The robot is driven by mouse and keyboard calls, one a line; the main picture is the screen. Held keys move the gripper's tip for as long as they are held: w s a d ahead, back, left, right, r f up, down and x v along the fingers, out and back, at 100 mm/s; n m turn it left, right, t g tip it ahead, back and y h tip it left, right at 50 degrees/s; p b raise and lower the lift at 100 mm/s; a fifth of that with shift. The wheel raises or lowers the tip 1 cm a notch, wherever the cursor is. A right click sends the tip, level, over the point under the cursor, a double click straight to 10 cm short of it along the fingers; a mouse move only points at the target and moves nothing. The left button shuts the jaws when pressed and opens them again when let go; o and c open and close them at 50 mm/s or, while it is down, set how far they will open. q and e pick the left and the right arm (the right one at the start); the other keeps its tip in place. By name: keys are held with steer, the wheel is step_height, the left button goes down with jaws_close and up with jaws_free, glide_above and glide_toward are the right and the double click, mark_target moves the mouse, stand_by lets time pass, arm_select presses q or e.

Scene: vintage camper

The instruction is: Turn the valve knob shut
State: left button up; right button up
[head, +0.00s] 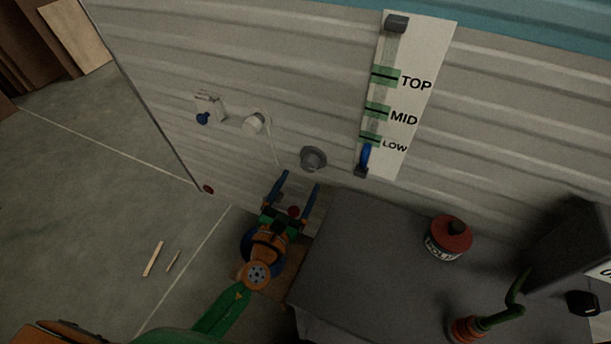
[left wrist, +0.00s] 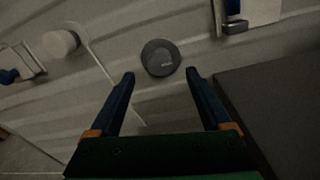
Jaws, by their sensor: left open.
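A round dark grey knob (head: 313,158), which looks like the valve knob, sits on the ribbed camper wall. It also shows in the left wrist view (left wrist: 161,58), with faint lettering on its face. My left gripper (head: 301,179) is open and empty, just below the knob in the head view. In the left wrist view the blue fingers (left wrist: 160,73) are spread to either side of the knob's lower edge. I see no contact with it. My right gripper is not in view.
A slider panel (head: 425,60) marked TOP, MID and LOW is right of the knob. A white fitting (head: 253,123) and blue-handled tap (head: 203,118) are left. A grey countertop (head: 350,260) bearing a red-lidded can (head: 449,236) lies close right of my gripper.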

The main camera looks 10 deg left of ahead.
mark_target(307, 167)
arm_select(q)
steer(key=w, duration=0.5)
steer(key=shift+w+d+b, duration=0.1)
steer(key=shift+d+b, duration=0.2)
steer(key=shift+d, duration=0.05)
steer(key=shift+f, duration=0.1)
jaws_close()
steer(key=shift+n, duration=0.4)
steer(key=n, duration=0.3)
steer(key=shift+a+n, duration=0.1)
steer(key=shift+n, duration=0.2)
steer(key=n, duration=0.4)
steer(key=shift+n, duration=0.3)
steer(key=n, duration=0.4)
steer(key=shift+a+g, duration=0.1)
steer(key=shift+g, duration=0.2)
steer(key=shift+n+h, duration=0.4)
steer(key=shift+n, duration=1.8)
